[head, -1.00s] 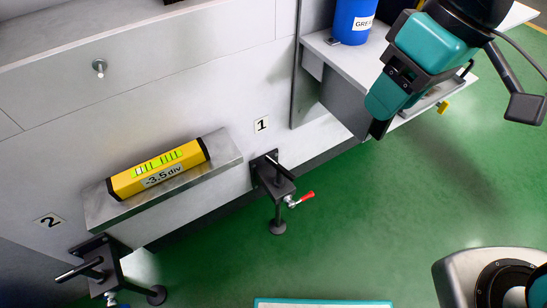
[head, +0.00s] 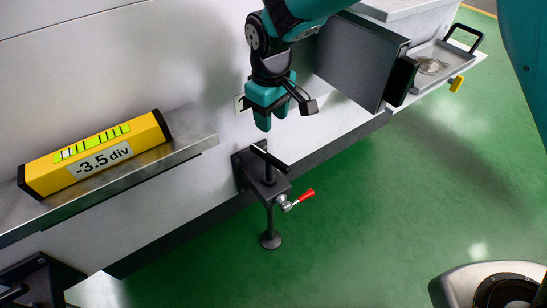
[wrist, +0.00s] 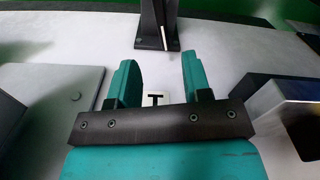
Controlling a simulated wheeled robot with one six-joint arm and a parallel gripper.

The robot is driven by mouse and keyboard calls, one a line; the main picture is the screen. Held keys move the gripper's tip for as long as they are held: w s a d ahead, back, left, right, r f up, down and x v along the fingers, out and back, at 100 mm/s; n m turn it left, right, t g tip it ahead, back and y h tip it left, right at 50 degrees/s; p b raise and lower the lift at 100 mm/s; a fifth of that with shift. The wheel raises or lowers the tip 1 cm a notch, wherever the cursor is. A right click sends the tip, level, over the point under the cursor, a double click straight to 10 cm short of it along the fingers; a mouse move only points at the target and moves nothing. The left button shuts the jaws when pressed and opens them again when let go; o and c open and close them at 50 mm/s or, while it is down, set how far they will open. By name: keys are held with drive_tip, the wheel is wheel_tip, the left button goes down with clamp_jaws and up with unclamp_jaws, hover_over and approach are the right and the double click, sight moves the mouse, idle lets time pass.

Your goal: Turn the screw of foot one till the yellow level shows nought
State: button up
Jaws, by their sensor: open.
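The yellow level (head: 95,155) lies on a metal ledge at the left of the head view and reads -3.5 div. Foot one (head: 262,180) is a black bracket on the machine wall, with a screw, a dark cross handle (head: 270,157) on top and a round pad below. A red-handled lever (head: 300,198) sits on its side. My gripper (head: 270,120) is open and empty, just above the cross handle and apart from it. In the wrist view, foot one (wrist: 157,25) stands ahead, beyond the two teal fingers (wrist: 157,80).
The number 1 label (wrist: 154,98) shows between the fingers in the wrist view. A second foot (head: 40,285) is at lower left. A grey panel (head: 360,60) and a tray (head: 440,65) jut out at upper right. The green floor (head: 390,210) is clear to the right.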

sight(272, 157)
wheel_tip(272, 157, down, 13)
drive_tip(key=b, duration=0.2)
drive_tip(key=shift+b, duration=0.4)
clamp_jaws()
